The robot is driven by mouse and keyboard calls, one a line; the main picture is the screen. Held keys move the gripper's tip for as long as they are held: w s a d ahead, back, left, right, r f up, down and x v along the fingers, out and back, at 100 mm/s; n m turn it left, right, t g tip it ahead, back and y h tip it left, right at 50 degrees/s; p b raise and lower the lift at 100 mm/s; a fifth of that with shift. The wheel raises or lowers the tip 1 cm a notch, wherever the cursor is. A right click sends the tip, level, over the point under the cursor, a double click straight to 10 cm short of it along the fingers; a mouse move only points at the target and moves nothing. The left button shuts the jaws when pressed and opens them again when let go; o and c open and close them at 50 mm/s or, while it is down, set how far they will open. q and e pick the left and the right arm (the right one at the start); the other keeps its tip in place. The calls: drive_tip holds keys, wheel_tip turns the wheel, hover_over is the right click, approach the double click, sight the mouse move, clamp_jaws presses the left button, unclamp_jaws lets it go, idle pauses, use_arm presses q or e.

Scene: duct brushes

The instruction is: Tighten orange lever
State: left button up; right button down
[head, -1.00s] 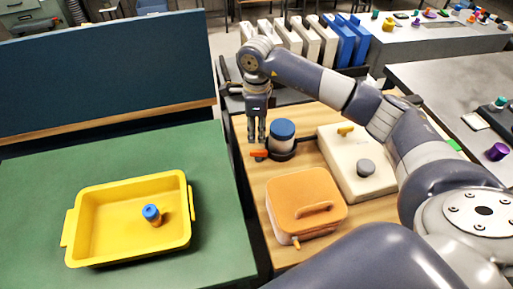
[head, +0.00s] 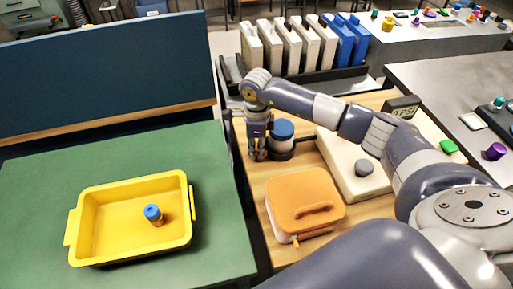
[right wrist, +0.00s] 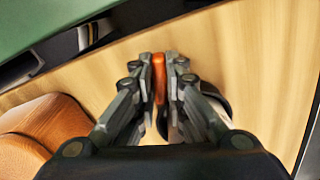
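The orange lever (right wrist: 160,80) shows in the right wrist view between the two fingertips of my right gripper (right wrist: 161,70). The fingers sit against both its sides. In the head view my right gripper (head: 257,155) points down over the wooden table, beside a blue-lidded jar (head: 282,130) in a dark round holder (head: 281,153). There the gripper hides the lever. In the right wrist view a dark curved part lies just right of the fingers, partly covered. My left gripper is in neither view.
An orange-lidded box (head: 305,200) stands close in front of the gripper. A cream case with a grey knob (head: 364,167) is to the right. A yellow tray (head: 85,225) holding a small blue-capped item (head: 153,214) sits on the green table. Binders (head: 296,45) stand behind.

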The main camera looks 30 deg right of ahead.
drive_tip(key=shift+f+n+b, duration=0.25)
drive_tip(key=shift+n+b, duration=0.65)
drive_tip(key=shift+b, duration=0.45)
drive_tip(key=shift+r+n+b, duration=0.25)
drive_tip(key=shift+n+b, duration=0.35)
drive_tip(key=shift+n, duration=0.1)
drive_tip(key=c, duration=1.9)
unclamp_jaws()
wheel_tip(320, 180, up, 12)
drive_tip(key=shift+r, duration=0.1)
